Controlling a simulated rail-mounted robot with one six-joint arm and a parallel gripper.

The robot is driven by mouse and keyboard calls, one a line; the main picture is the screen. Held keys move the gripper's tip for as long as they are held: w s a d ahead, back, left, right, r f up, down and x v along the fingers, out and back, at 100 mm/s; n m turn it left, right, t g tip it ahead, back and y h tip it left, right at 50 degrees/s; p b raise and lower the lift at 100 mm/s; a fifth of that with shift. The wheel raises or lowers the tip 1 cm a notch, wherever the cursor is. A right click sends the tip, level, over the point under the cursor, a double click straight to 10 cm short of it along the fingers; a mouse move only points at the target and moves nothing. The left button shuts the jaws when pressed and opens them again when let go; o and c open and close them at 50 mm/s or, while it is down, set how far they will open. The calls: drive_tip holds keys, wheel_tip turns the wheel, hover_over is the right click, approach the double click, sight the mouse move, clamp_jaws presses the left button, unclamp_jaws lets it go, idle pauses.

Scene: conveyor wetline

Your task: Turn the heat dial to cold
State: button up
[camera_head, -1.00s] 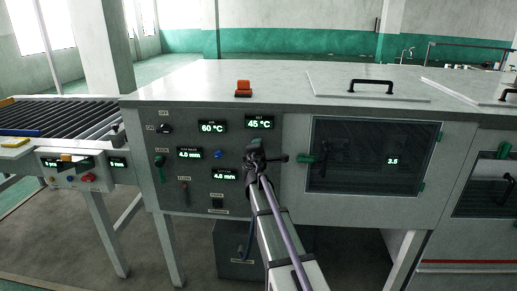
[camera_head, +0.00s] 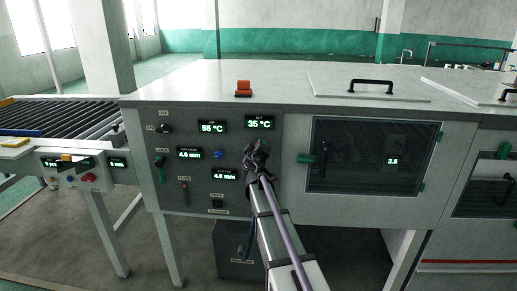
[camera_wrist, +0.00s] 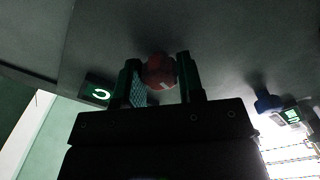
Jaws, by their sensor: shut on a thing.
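The heat dial (camera_wrist: 160,70) is a round red knob with a white mark, seen between my two fingers in the wrist view. My gripper (camera_wrist: 158,80) is shut on it. In the head view my gripper (camera_head: 254,152) is at the right side of the grey control panel (camera_head: 262,190), just below the set display, and hides the dial. The set display (camera_head: 259,122) reads 35 °C. The display to its left (camera_head: 212,127) reads 55 °C.
A blue knob (camera_head: 218,154) and two 4.0 mm displays sit left of my gripper. A red button (camera_head: 243,86) stands on the top. A roller conveyor (camera_head: 55,118) is at the left.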

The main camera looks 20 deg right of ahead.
drive_tip(key=m, duration=1.1)
drive_tip(key=shift+m, duration=1.9)
drive_tip(key=o, duration=0.9)
drive_tip(key=shift+s, duration=0.1)
drive_tip(key=v, duration=1)
drive_tip(key=shift+s+a, duration=0.25)
